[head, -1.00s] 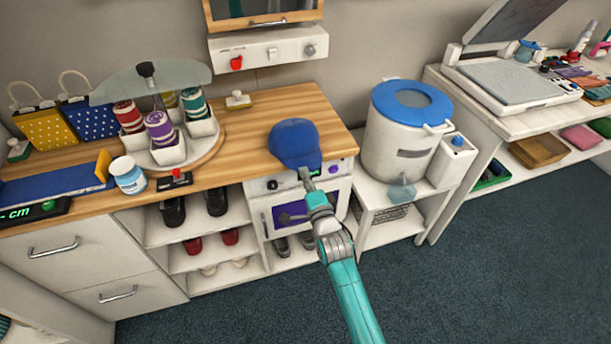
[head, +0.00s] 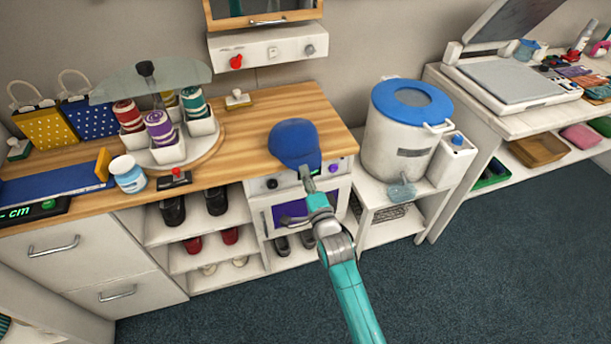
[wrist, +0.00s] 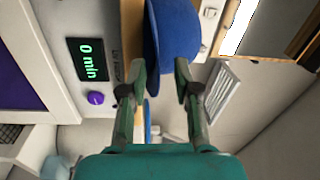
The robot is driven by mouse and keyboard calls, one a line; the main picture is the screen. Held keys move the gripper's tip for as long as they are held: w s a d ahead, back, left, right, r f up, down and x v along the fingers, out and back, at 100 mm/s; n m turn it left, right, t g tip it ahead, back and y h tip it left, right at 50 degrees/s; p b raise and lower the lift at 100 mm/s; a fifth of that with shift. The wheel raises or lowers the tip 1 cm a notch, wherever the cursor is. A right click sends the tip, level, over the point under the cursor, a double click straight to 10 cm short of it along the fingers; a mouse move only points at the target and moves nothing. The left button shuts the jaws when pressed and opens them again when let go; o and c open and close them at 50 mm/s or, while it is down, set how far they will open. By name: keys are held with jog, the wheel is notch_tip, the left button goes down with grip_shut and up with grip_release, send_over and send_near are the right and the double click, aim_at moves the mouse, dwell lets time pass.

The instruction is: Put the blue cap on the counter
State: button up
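The blue cap (head: 294,143) rests at the front edge of the wooden counter (head: 272,108), above the white oven, with its brim toward the front right. My gripper (head: 306,173) is at the front of the cap, by the brim. In the wrist view the cap (wrist: 178,32) lies just ahead of and partly between the fingertips. The two fingers of my gripper (wrist: 160,78) stand apart with a gap between them. Whether a finger touches the cap cannot be told.
A carousel with spools (head: 168,152) and a white-blue jar (head: 129,176) stand left on the counter. The oven's purple knob (wrist: 95,98) is close to my gripper. A white bin with a blue lid (head: 411,102) stands right. The counter is clear around the cap.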

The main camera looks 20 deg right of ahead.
jog(key=s+f, duration=0.1)
jog(key=s, duration=1)
jog(key=shift+s, duration=0.1)
